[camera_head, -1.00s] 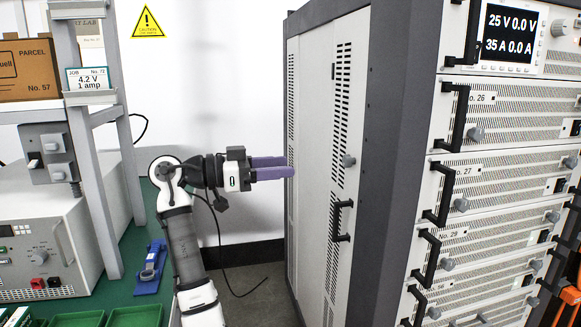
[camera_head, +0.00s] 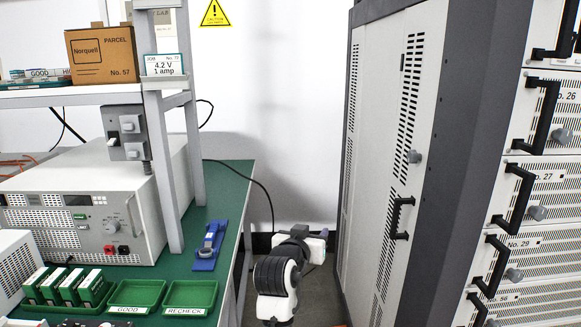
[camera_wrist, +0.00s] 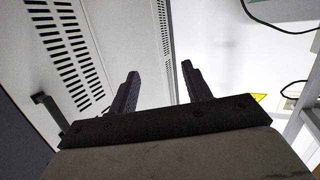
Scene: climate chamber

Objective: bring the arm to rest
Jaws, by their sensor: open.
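My gripper shows in the wrist view (camera_wrist: 158,88) with its two dark fingers apart and nothing between them. In the head view my arm is folded low between the green bench (camera_head: 232,185) and the grey rack cabinet (camera_head: 385,130). The arm's end there points away from the camera, and the fingers are mostly hidden behind the wrist. In the wrist view the slotted cabinet side (camera_wrist: 95,50) lies to the left of the fingers, apart from them as far as I can tell.
On the bench stand a power supply (camera_head: 85,215), a blue holder (camera_head: 208,245) and green trays (camera_head: 190,296), with white-green cells at left. A shelf carries a parcel box (camera_head: 100,55). Rack units with black handles (camera_head: 520,200) stand at right. The gap between bench and cabinet is narrow.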

